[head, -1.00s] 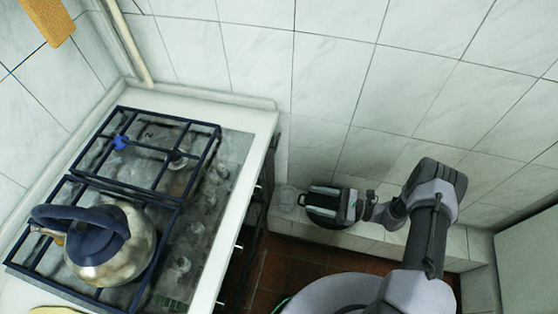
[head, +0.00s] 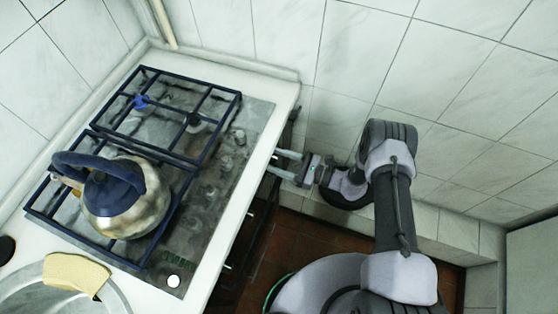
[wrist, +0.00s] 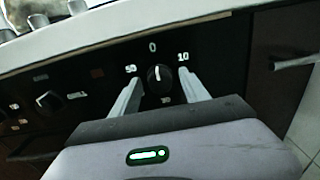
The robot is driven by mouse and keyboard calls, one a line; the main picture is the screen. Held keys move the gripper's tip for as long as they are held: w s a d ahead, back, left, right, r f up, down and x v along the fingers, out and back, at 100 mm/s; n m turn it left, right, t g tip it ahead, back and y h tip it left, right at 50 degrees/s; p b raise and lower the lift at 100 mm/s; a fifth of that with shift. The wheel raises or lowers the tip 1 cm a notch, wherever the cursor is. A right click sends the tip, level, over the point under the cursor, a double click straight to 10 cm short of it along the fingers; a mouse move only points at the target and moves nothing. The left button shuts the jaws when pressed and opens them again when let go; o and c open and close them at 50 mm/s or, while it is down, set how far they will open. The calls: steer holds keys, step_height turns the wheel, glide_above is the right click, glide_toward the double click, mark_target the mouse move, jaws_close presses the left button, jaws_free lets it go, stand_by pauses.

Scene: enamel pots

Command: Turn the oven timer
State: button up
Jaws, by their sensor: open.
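The oven timer (wrist: 158,80) is a dark round knob with a pale pointer mark on the black oven front. White numbers, including 0 and 10, surround it in the wrist view. My gripper (wrist: 160,75) is open, with one finger on each side of the knob. Gaps show between the fingers and the knob; contact cannot be seen. In the head view my gripper (head: 275,163) reaches the front edge of the stove (head: 262,165) from the right, and the timer is hidden there.
Another knob (wrist: 48,102) sits left of the timer, and a handle (wrist: 294,62) sticks out at the right. A kettle (head: 125,205) stands on the hob grate (head: 215,125). A tiled wall (head: 440,90) rises behind my arm. A sink (head: 60,297) is at the lower left.

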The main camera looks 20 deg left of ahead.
jaws_close()
steer(key=m+b, duration=0.2)
steer(key=m, duration=0.1)
steer(key=shift+f, duration=0.15)
steer(key=m+b, duration=0.2)
steer(key=m, duration=0.1)
steer(key=shift+m, duration=0.3)
steer(key=m+b, duration=0.1)
steer(key=m, duration=0.4)
steer(key=shift+m+b, duration=0.4)
stand_by(0.3)
